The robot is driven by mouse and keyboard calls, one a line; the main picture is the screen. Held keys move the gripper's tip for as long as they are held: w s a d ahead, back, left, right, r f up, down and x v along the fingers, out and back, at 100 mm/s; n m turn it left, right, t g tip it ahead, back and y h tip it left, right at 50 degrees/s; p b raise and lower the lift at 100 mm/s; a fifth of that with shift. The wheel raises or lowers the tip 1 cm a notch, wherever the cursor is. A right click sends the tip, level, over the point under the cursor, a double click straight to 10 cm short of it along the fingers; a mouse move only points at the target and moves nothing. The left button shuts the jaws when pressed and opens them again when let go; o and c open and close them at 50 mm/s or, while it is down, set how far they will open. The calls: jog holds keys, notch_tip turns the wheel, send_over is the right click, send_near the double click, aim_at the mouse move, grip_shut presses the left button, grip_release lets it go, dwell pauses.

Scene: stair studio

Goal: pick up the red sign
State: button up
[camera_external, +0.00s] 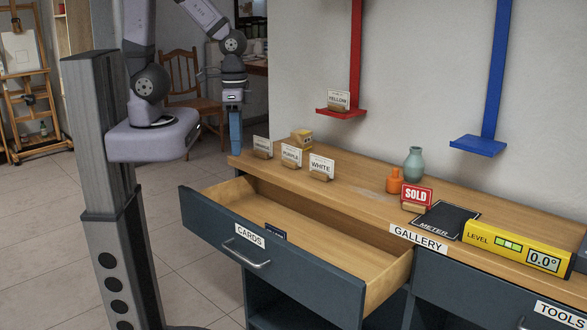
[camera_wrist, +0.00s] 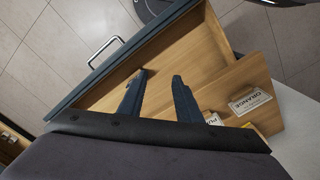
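The red sign (camera_external: 416,195) reads SOLD in white and stands upright in a small wooden holder on the counter, in the external view. It is next to the orange bottle, behind the GALLERY label. My gripper (camera_external: 236,150) hangs pointing down near the counter's left end, well to the left of the red sign. In the wrist view my gripper (camera_wrist: 160,76) shows two dark fingers apart with nothing between them, above the open drawer. The red sign is not visible in the wrist view.
The CARDS drawer (camera_external: 377,289) is pulled out, with a small dark card (camera_external: 275,231) inside. Cards in holders, including WHITE (camera_external: 321,166), line the counter. Around the sign are an orange bottle (camera_external: 394,181), teal vase (camera_external: 413,164), black mat (camera_external: 446,218) and yellow level (camera_external: 516,247).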

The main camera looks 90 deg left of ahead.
jog(key=m+t+h+b, duration=0.4)
jog(key=m+t, duration=0.1)
jog(key=m, duration=0.2)
send_near(417, 188)
jog(key=x, duration=0.3)
jog(key=shift+p+x, duration=0.5)
jog(key=shift+x, duration=0.55)
jog(key=shift+f, duration=0.15)
jog(key=shift+p+x, duration=1.25)
jog(key=shift+x, duration=1.2)
jog(key=shift+a, duration=0.1)
grip_shut()
